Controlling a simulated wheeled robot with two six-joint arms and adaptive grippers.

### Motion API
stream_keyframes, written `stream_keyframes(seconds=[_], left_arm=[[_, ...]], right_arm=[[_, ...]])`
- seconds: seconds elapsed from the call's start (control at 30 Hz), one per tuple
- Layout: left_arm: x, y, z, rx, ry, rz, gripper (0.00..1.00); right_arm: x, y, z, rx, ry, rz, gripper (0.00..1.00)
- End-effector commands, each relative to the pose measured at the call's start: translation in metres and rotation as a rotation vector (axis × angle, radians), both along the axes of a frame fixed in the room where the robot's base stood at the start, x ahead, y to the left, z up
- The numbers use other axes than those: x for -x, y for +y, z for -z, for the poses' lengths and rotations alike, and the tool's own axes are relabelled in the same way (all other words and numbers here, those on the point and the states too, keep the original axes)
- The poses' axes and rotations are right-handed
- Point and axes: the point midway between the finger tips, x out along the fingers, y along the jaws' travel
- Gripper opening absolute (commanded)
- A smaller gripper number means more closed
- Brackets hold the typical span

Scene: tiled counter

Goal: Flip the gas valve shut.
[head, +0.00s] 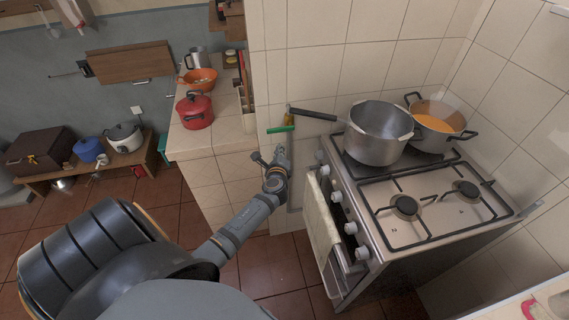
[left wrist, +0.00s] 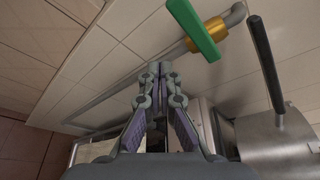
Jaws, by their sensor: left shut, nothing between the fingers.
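The gas valve's green handle (head: 281,129) is on the tiled wall left of the stove. It lies roughly level in the head view, beside the brass valve body (head: 290,117). In the left wrist view the green handle (left wrist: 193,28) lies across the grey pipe (left wrist: 120,88), with the brass body (left wrist: 208,34) behind it. My left gripper (head: 268,157) is below the handle in the head view and apart from it. Its fingers (left wrist: 157,70) are shut and empty, short of the handle in the wrist view. My right gripper is not in view.
A steel pot (head: 376,135) stands on the stove (head: 440,208), its black handle (head: 312,114) reaching left close to the valve. A pan of orange food (head: 437,122) is behind it. A towel (head: 320,220) hangs on the stove front. A red pot (head: 195,112) stands on the left counter.

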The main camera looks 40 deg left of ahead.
Motion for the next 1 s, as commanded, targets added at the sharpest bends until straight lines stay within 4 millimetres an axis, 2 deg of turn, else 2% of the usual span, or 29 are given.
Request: stream_keyframes(seconds=[0.1, 0.33, 1.0], left_arm=[[0.018, -0.021, -0.006, 0.006, 0.004, 0.0, 0.0], [0.038, -0.043, -0.016, 0.006, 0.006, -0.001, 0.0], [0.041, -0.047, -0.017, 0.008, 0.009, -0.002, 0.0]], right_arm=[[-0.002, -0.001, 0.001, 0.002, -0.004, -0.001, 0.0], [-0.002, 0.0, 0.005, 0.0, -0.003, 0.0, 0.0], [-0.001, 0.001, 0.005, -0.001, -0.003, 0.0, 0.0]])
